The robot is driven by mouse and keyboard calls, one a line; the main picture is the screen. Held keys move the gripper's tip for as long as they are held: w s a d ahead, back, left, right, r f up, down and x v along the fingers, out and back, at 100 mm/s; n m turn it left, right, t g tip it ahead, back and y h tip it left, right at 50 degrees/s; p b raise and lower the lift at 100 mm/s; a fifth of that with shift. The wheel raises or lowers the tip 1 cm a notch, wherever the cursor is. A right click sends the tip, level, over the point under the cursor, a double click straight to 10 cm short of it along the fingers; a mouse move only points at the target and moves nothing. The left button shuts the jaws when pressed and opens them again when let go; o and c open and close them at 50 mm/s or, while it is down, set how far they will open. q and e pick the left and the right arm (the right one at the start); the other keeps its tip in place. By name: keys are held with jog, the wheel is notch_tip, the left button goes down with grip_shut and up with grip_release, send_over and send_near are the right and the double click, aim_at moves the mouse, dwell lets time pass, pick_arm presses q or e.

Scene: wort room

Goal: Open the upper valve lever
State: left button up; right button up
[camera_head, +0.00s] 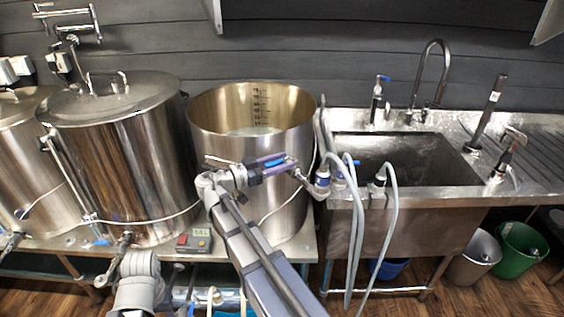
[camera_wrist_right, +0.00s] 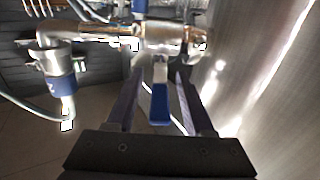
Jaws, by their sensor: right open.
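The blue upper valve lever (camera_wrist_right: 160,103) hangs down from a steel valve pipe in the right wrist view. My open right gripper (camera_wrist_right: 161,76) has one dark finger on each side of it, with the lever between them. I cannot tell whether either finger touches it. In the head view my right gripper (camera_head: 281,164) is at the valve in front of the open steel pot, and the blue lever (camera_head: 273,161) shows partly between its fingers. My left arm is at the lower left by the lidded kettle; its fingers are not clear.
The open pot (camera_head: 212,125) stands close behind the valve. A lidded kettle (camera_head: 120,150) is at left. Grey hoses (camera_head: 355,240) hang by the sink (camera_head: 405,160) at right. A small control box (camera_head: 194,240) sits on the bench front.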

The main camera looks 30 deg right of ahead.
jog(key=shift+d, duration=0.1)
grip_shut()
dwell(0.4)
dwell(1.0)
